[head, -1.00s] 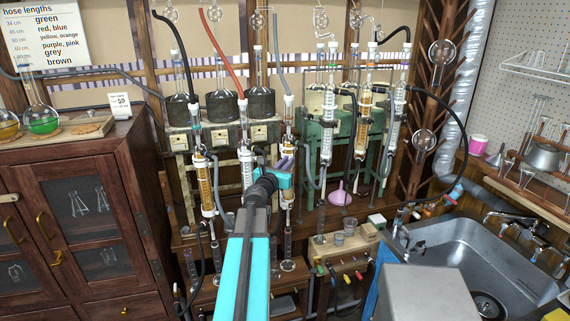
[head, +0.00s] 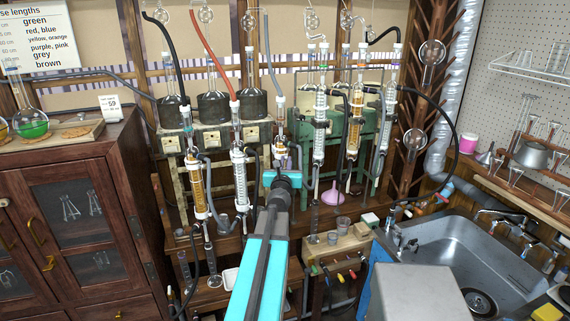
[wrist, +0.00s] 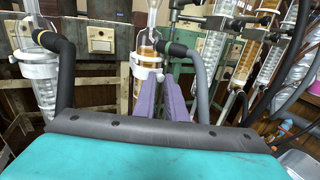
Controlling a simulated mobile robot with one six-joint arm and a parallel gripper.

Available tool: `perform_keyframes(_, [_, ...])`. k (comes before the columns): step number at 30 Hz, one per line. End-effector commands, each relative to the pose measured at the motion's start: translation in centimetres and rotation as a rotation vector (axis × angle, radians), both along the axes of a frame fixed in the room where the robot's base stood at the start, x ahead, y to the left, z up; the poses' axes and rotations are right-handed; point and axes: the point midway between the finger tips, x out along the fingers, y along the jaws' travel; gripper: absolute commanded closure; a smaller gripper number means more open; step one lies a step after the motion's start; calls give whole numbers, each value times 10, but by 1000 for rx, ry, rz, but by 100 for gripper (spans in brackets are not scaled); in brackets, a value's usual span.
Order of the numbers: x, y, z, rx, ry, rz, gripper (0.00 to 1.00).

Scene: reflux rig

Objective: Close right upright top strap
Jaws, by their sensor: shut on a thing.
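The right upright of the left rack is a glass condenser with an amber core (wrist: 146,80). Its lower part is hidden behind my gripper in the head view. The top strap (wrist: 147,59) is a pale band around its upper end, just beyond my fingertips in the wrist view. My gripper (wrist: 158,74) has purple fingers pointing at this strap and is shut on it, though the fingers partly hide the contact. In the head view, my gripper (head: 282,165) stands in front of this upright.
Two other condensers (head: 197,185) (head: 239,180) stand to the left. A black hose (wrist: 66,75) and a grey hose (wrist: 201,88) flank my fingers in the wrist view. The green rack (head: 335,125) with more condensers is to the right, and a sink (head: 450,240) is at lower right.

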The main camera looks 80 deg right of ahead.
Motion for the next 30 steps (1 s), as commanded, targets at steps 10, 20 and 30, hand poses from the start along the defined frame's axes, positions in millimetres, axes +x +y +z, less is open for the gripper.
perform_keyframes(10, [-6,-4,0,1,0,58,100])
perform_keyframes(20, [-12,-10,0,1,0,153,100])
perform_keyframes(30, [-21,-21,-1,1,0,298,100])
